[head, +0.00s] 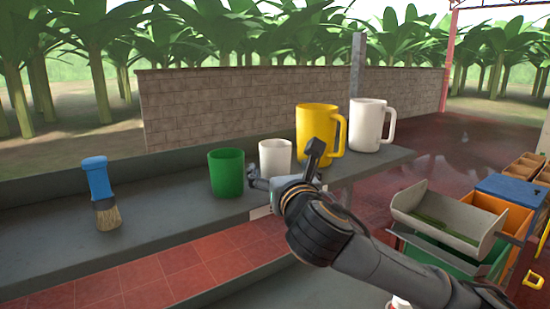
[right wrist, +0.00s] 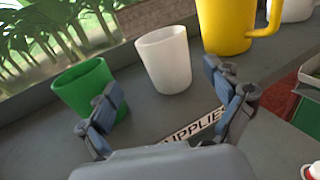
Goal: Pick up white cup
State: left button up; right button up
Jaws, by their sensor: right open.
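The white cup (head: 275,159) stands upright on the grey shelf, between a green cup (head: 227,172) and a yellow mug (head: 318,130). It has no visible handle. In the right wrist view the white cup (right wrist: 164,60) stands beyond the fingertips, roughly centred between them. My right gripper (head: 284,171) is in front of the white cup and hides its lower part in the head view. In the right wrist view my right gripper (right wrist: 162,86) is open, with nothing between its fingers. My left gripper is not in view.
A larger white mug (head: 367,124) with a handle stands right of the yellow mug. A blue-handled brush (head: 101,192) stands at the left. A label reading "UPPLIES" (right wrist: 197,126) lies at the shelf's front edge. A grey tray (head: 447,218) and bins are at the right.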

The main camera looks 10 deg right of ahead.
aim_at(279, 163)
jog(key=w, duration=0.3)
jog(key=shift+p, duration=0.3)
jog(key=shift+w+d, duration=0.1)
jog(key=shift+w, duration=0.1)
jog(key=w+p, duration=0.3)
jog(key=w, duration=0.1)
jog(key=shift+d+f, duration=0.2)
jog(key=shift+d, duration=0.15)
jog(key=shift+w+f, duration=0.15)
jog(key=shift+w, duration=0.25)
jog(key=shift+a, duration=0.1)
jog(key=shift+c, duration=0.2)
jog(key=c, duration=1.1)
